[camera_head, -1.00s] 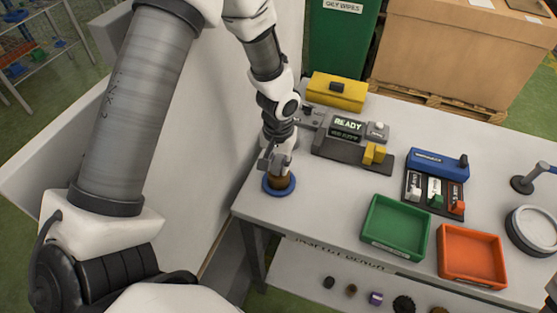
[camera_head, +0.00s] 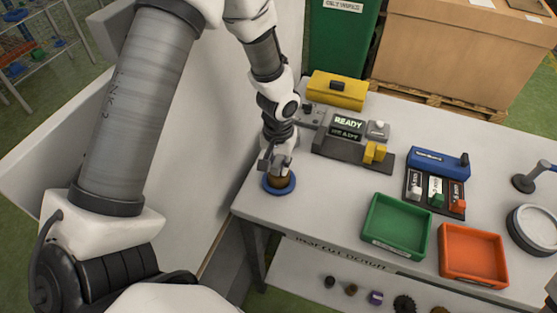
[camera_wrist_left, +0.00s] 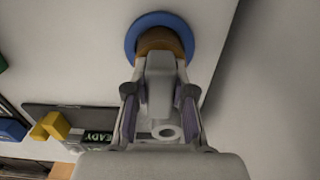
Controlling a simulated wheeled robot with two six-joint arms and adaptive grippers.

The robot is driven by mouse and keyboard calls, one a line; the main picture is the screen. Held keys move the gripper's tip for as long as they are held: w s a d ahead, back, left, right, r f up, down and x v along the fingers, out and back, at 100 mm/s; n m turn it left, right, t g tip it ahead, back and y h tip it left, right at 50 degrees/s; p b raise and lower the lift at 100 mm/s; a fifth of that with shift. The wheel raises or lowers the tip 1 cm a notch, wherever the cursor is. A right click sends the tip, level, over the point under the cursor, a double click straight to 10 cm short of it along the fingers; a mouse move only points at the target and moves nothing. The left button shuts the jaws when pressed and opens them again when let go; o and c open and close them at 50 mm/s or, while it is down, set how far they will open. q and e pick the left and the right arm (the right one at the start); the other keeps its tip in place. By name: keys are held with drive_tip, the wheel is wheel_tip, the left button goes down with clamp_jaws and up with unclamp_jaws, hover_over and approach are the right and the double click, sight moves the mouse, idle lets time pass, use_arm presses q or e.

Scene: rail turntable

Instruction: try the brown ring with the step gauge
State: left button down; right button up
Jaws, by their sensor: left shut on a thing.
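The brown ring (camera_head: 283,182) sits on a round blue disc (camera_head: 270,189) at the table's left front corner. The ring (camera_wrist_left: 152,41) and the disc (camera_wrist_left: 135,31) also show in the left wrist view, just beyond the fingertips. My left gripper (camera_head: 278,165) points down right over the ring. It is shut on a grey piece (camera_wrist_left: 160,85), seemingly the step gauge, which stands between the fingers and overlaps the ring in the wrist view. Whether its tip is inside the ring is hidden. My right gripper is not in view.
A green tray (camera_head: 374,244) and an orange tray (camera_head: 444,275) lie to the right. Behind stand a READY display (camera_head: 348,123), a yellow stepped block (camera_head: 374,152), a yellow box (camera_head: 337,90) and a blue unit (camera_head: 438,160). A low wall rises left of the table.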

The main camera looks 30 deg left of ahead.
use_arm(q)
drive_tip(key=c, duration=0.9)
unclamp_jaws()
wheel_tip(320, 180, up, 12)
drive_tip(key=shift+r, duration=0.1)
